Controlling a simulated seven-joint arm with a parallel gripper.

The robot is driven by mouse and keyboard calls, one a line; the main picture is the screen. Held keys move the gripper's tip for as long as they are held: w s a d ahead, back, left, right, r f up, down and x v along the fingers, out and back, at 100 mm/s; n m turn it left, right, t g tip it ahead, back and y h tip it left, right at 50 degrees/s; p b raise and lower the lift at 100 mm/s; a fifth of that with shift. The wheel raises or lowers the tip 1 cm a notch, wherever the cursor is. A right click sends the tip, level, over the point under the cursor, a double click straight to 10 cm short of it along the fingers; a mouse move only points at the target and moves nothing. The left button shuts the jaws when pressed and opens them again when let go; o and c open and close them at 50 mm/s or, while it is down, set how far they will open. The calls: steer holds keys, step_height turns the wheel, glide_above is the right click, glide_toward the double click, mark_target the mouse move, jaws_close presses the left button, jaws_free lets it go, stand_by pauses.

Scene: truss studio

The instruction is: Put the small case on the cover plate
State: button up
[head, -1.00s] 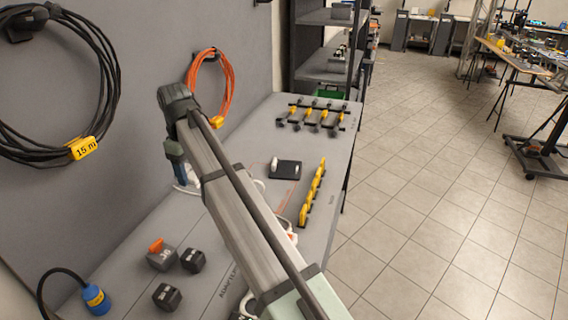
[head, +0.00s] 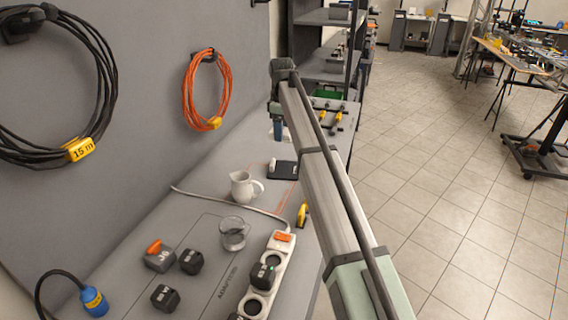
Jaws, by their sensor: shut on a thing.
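My gripper (head: 277,118) is at the far end of my arm, above the bench in the head view, pointing down. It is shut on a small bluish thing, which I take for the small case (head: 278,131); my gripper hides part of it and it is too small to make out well. A dark flat plate, seemingly the cover plate (head: 287,171), lies on the bench below and nearer than my gripper. A small white object (head: 273,164) stands at the plate's left side. The case appears apart from the plate.
A white jug (head: 242,187), a glass cup (head: 233,234) and a white power strip (head: 284,256) stand nearer. Several dark blocks (head: 191,261) sit at the lower left. Yellow clamps (head: 303,213) are partly behind my arm. An orange cable coil (head: 207,92) hangs on the wall.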

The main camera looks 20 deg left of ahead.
steer(key=w+d, duration=0.2)
steer(key=w, duration=0.1)
steer(key=shift+d, duration=0.25)
glide_toward(292, 170)
step_height(292, 170, down, 6)
steer(key=shift+s+f, duration=0.1)
steer(key=shift+c, duration=0.7)
steer(key=o, duration=1.3)
steer(key=shift+o, duration=0.2)
step_height(292, 170, up, 12)
